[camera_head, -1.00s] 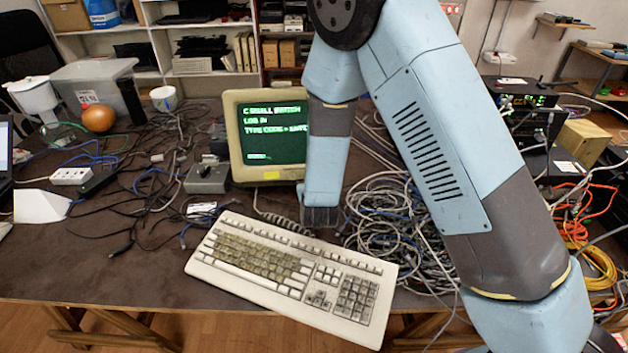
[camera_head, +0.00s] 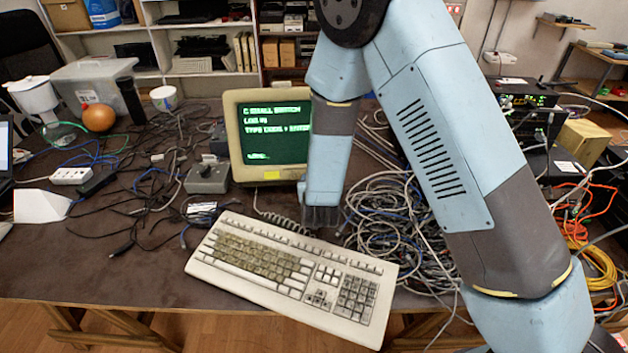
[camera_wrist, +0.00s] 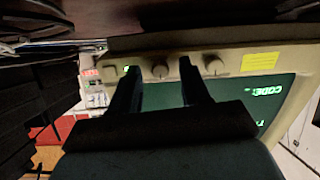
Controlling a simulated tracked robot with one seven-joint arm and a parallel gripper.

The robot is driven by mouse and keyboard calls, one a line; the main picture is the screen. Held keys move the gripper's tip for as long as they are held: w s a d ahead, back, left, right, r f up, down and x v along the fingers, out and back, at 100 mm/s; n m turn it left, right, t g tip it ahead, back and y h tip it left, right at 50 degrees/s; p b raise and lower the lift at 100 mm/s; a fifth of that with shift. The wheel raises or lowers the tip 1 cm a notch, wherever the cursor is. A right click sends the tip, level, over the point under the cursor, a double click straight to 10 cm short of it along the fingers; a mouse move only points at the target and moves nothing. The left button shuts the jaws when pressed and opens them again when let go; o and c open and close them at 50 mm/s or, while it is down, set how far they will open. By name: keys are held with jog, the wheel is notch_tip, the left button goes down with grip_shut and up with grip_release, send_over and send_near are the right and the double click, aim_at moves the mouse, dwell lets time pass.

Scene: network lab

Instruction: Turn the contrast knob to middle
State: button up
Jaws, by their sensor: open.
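The old beige monitor (camera_head: 245,180) with green text on a dark screen stands mid-table. One knob (camera_wrist: 160,72) shows between my finger tips and another knob (camera_wrist: 214,66) lies just right of the right finger. I cannot read which is the contrast knob. My gripper (camera_wrist: 160,66) is open, its two dark fingers pointing at the bezel. Contact with a knob cannot be told. In the head view my gripper (camera_head: 320,216) is low at the monitor's right front; the knobs are hidden there.
A beige keyboard (camera_head: 290,275) lies just in front of my gripper. A tangle of grey cables (camera_head: 395,225) is to its right. A grey box (camera_head: 207,178) stands left of the monitor. Loose cables cover much of the left table.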

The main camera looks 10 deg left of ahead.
jog(key=v, duration=1.3)
jog(key=shift+s+r, duration=0.15)
jog(key=shift+s, duration=0.2)
jog(key=shift+d, duration=0.15)
